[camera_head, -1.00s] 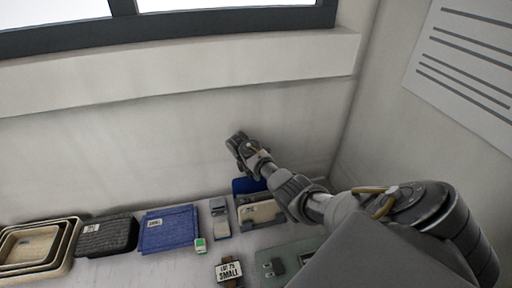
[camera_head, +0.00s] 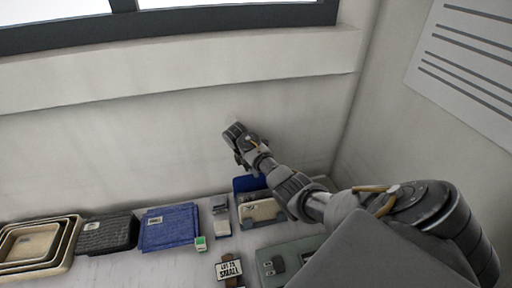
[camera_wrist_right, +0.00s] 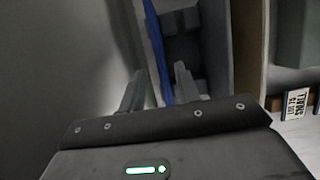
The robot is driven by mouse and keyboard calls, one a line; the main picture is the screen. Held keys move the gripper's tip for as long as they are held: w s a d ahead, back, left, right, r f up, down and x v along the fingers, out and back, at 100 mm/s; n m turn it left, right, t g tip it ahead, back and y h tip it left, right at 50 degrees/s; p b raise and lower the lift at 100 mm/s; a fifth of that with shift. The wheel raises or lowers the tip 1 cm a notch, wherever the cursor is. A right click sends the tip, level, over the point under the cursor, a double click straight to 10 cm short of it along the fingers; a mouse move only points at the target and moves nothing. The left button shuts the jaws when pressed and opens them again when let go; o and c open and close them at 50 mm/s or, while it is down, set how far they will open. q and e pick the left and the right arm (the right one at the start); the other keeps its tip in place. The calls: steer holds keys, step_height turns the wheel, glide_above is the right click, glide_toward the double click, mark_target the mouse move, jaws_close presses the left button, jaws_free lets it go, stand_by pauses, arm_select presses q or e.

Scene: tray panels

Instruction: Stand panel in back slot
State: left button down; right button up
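A blue panel (camera_head: 243,184) stands upright at the back of a small rack (camera_head: 262,213) with a cream front, near the wall. It also shows in the right wrist view (camera_wrist_right: 158,45) as a thin blue edge running between the fingers. My right gripper (camera_head: 241,158) is above the blue panel, pointing down. In the right wrist view its two fingers (camera_wrist_right: 159,92) are apart, one on each side of the panel, with gaps visible. Its fingertips are hard to make out in the head view. The panel's lower edge is hidden inside the rack. My left gripper is not in view.
Nested cream trays (camera_head: 70,250), a dark woven box (camera_head: 107,234) and blue folded cloth-like mats (camera_head: 169,228) line the table to the left. The wall is close behind the rack.

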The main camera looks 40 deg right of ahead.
steer(key=b+v, duration=0.1)
steer(key=v, duration=0.4)
steer(key=shift+p+v, duration=0.65)
steer(key=shift+v, duration=0.2)
steer(key=shift+a+r, duration=0.1)
steer(key=shift+r, duration=0.4)
steer(key=shift+w, duration=0.1)
